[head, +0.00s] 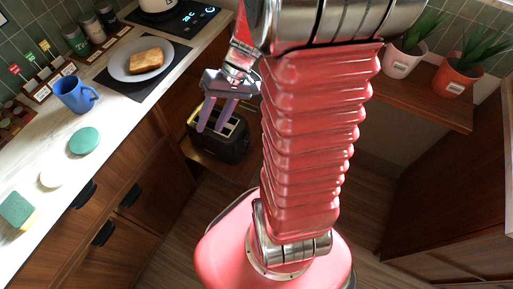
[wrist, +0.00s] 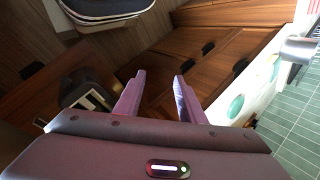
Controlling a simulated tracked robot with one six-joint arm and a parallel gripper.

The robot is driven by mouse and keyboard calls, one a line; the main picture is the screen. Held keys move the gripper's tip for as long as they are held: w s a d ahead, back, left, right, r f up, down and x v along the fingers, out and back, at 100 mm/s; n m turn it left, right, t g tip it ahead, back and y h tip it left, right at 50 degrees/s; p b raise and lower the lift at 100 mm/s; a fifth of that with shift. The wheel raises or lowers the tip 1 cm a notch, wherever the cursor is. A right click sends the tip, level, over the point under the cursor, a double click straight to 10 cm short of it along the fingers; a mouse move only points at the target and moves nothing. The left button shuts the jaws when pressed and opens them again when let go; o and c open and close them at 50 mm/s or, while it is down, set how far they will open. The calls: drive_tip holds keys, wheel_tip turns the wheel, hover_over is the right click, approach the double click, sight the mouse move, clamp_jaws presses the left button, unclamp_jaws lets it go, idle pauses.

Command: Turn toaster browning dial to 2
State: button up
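The dark toaster (head: 234,147) stands on a low wooden shelf beside the counter in the head view, with its slots facing up. It shows in part at the left of the wrist view (wrist: 84,92), dark and cut by my gripper's body. I cannot make out its browning dial or any setting in either view. My gripper (head: 211,128) is above and in front of the toaster in the head view, its purple fingers pointing down. In the wrist view the fingers (wrist: 160,82) are apart with nothing between them. I cannot tell whether they touch the toaster.
On the counter at left are a blue mug (head: 74,95), a plate (head: 117,66) with toast (head: 146,61), green (head: 84,140) and white (head: 52,177) discs, and a sponge (head: 17,210). Potted plants (head: 400,62) stand on a wooden ledge at right. Open floor lies right of the toaster.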

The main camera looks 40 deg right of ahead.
drive_tip(key=s+a+r+n+t+h, duration=0.1)
drive_tip(key=s+a+r+t+h, duration=0.1)
drive_tip(key=r, duration=0.5)
drive_tip(key=s+a+r+n+t+h, duration=0.2)
drive_tip(key=s+a+r+h, duration=0.2)
drive_tip(key=r, duration=0.4)
drive_tip(key=shift+a+r+t, duration=0.3)
drive_tip(key=shift+a+t, duration=0.1)
drive_tip(key=shift+a, duration=0.3)
drive_tip(key=shift+s, duration=0.1)
drive_tip(key=shift+c, duration=0.6)
drive_tip(key=shift+a, duration=0.1)
